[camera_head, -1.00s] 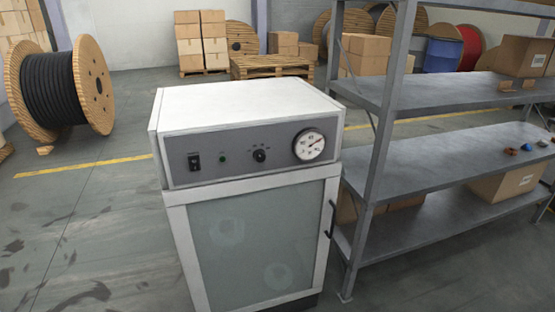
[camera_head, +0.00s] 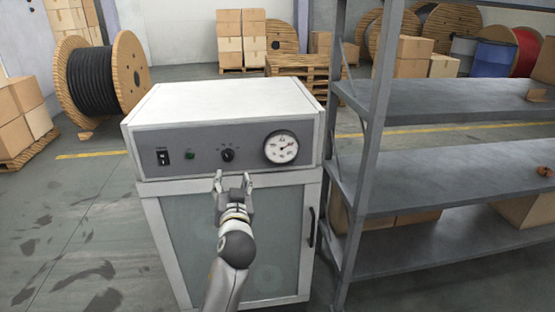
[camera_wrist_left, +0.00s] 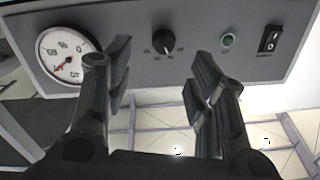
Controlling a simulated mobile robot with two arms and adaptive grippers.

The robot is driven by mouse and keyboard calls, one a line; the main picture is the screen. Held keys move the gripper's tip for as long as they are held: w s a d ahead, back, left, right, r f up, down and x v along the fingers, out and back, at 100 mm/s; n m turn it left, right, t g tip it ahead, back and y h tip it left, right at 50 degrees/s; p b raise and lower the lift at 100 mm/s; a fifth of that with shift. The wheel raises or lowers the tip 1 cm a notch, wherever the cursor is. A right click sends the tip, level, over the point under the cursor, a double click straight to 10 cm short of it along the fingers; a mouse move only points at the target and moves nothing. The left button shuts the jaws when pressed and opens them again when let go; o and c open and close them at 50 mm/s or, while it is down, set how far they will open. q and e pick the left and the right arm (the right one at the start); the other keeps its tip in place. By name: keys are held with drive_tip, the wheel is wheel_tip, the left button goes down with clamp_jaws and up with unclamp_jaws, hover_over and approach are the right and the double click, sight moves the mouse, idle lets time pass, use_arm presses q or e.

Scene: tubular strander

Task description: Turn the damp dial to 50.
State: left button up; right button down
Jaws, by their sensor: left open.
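The damp dial looks to be the small black knob (camera_head: 227,155) in the middle of the grey control panel (camera_head: 205,164) on the white cabinet. Small marks ring it, too small to read in the head view. It also shows in the left wrist view (camera_wrist_left: 163,41), between my fingers and beyond them, where the picture is upside down. My left gripper (camera_head: 234,179) is open and empty, just below the knob and apart from it. Its two fingers also show in the wrist view (camera_wrist_left: 160,85). My right gripper is not in view.
A round gauge (camera_head: 281,148) sits right of the knob. A green button (camera_head: 189,155) and a black rocker switch (camera_head: 162,157) sit left. The cabinet door has a black handle (camera_head: 312,227). A grey metal shelf (camera_head: 430,170) stands close on the right. Floor is clear at left.

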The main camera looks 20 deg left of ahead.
sight(228, 158)
use_arm(q)
drive_tip(key=x, duration=0.3)
drive_tip(key=r+p+x, duration=0.1)
drive_tip(key=x, duration=0.5)
drive_tip(key=shift+a+r, duration=0.2)
drive_tip(key=shift+a, duration=0.15)
drive_tip(key=shift+x, duration=0.75)
drive_tip(key=c, duration=1.1)
drive_tip(key=shift+o, duration=0.2)
